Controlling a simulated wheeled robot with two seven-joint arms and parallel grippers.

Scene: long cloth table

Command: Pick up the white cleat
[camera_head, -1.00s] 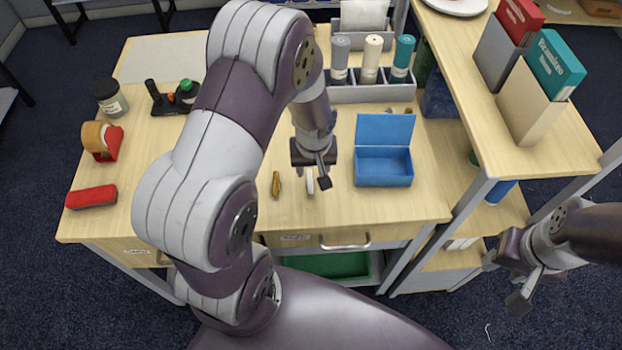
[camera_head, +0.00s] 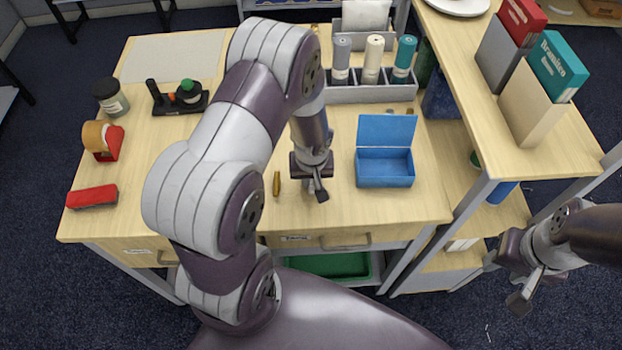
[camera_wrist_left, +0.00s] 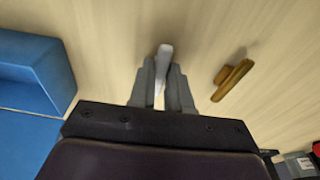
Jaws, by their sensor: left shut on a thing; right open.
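The white cleat (camera_wrist_left: 164,56) shows in the left wrist view between the fingers of my left gripper (camera_wrist_left: 162,88). The fingers are shut on it, and its far end sticks out past them. In the head view my left gripper (camera_head: 317,192) is low over the table's front part, left of the blue box, and hides the cleat. A brass-coloured cleat (camera_head: 276,184) lies on the table just left of the gripper; it also shows in the left wrist view (camera_wrist_left: 231,80). My right gripper (camera_head: 503,283) is open and empty, off the table at the right.
An open blue box (camera_head: 385,168) stands right of my left gripper. A grey rack (camera_head: 350,94) with several rolls is behind. A red stapler-like object (camera_head: 92,197), a tape dispenser (camera_head: 102,140) and a jar (camera_head: 110,97) stand at left. A raised shelf (camera_head: 480,110) bounds the right.

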